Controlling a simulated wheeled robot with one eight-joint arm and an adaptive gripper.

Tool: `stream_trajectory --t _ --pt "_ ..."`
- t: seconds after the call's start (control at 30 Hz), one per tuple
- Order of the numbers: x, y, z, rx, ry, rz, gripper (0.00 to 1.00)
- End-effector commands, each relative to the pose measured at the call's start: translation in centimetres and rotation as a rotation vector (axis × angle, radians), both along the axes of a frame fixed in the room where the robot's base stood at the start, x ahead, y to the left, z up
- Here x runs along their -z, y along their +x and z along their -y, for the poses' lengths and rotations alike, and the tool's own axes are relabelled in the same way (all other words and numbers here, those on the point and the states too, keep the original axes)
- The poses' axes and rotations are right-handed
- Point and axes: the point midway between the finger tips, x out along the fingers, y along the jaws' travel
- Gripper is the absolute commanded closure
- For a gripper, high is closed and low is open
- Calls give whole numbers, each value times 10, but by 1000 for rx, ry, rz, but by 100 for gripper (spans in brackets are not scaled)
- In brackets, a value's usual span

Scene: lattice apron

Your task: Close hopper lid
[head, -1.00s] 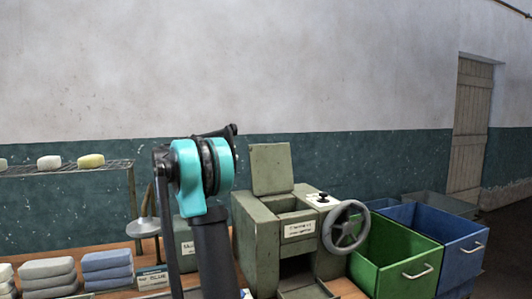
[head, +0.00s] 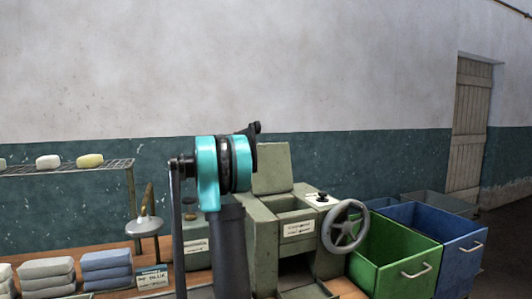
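The green-grey machine (head: 262,240) stands on the wooden bench, right of my arm. Its hopper lid (head: 271,165) is raised, standing nearly upright at the back of the open hopper (head: 290,205). My teal-jointed arm stands in front of the machine's left side and covers the lid's lower left edge. I cannot make out my gripper's fingers; a small dark part of my arm shows just left of the lid's top, and I cannot tell whether it touches the lid.
A grey handwheel (head: 345,226) and black knob (head: 321,196) are on the machine. Green (head: 400,255) and blue (head: 450,240) bins stand right. Soap stacks (head: 107,268), a small sign (head: 152,278) and a scale-like stand (head: 144,226) are left. A wire rack (head: 100,165) holds soaps.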

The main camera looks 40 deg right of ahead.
Motion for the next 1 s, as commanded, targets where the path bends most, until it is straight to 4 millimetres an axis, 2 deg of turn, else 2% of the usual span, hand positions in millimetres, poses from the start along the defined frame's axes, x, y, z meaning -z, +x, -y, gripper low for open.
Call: stream_trajectory --t 0.27,0.5,0.53,1.0 --pt "0 0 1 0 0 0 69" --pt "0 0 1 0 0 0 99" --pt "0 0 1 0 0 0 100" --pt "-1 -1 1 1 -1 6 100"
